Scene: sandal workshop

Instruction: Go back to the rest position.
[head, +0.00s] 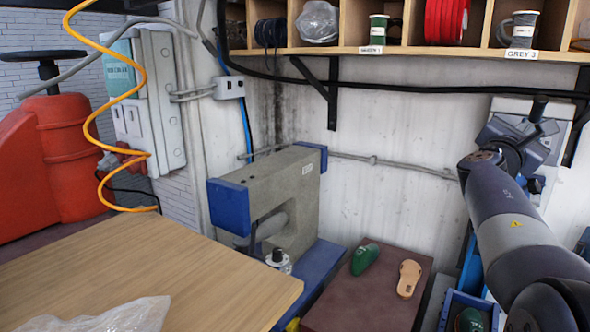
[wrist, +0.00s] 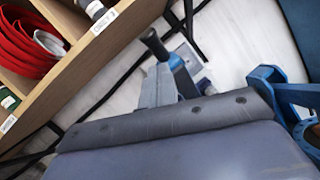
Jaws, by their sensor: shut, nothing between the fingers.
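My gripper (head: 538,106) is at the upper right of the head view, just below the thread shelf and in front of a pale panel. Its dark fingertips are together and point up, with nothing between them. In the wrist view my gripper (wrist: 152,38) shows above its broad grey-blue body, which fills the lower part of the picture. My arm comes up from the lower right corner of the head view and is bent at the top.
A wooden shelf (head: 440,51) with thread spools runs above my gripper. A grey and blue machine (head: 262,194) stands centre left behind a wooden table (head: 150,270). A brown bench (head: 345,312) holds a green shoe form (head: 364,260) and a tan sole (head: 409,279).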

